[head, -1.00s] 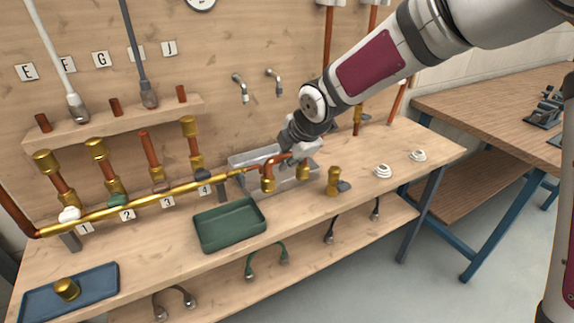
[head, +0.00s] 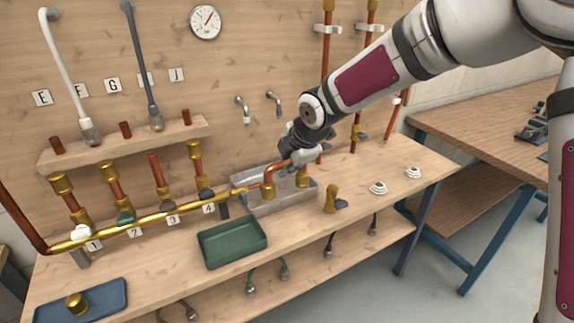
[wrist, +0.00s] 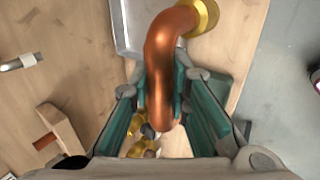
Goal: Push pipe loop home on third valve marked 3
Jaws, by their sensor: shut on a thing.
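My gripper (head: 297,158) is shut on the copper pipe loop (head: 272,174) at the grey metal block on the bench. In the wrist view the copper bend (wrist: 165,60) runs between my gripper's teal-padded fingers (wrist: 162,95), with a brass end (wrist: 203,14) at the top. In the head view, brass ends (head: 267,191) point down by the block; I cannot tell whether they touch it. The third valve (head: 159,192), behind the label 3 (head: 172,220), has a bare copper stub (head: 155,168) above it, well left of the loop. The other three risers carry brass fittings on top.
A green tray (head: 234,262) sits in front of the brass pipe (head: 130,236). A brass fitting (head: 331,198) and white discs (head: 378,187) stand to the right. A blue tray (head: 108,308) holds a brass cap (head: 76,303).

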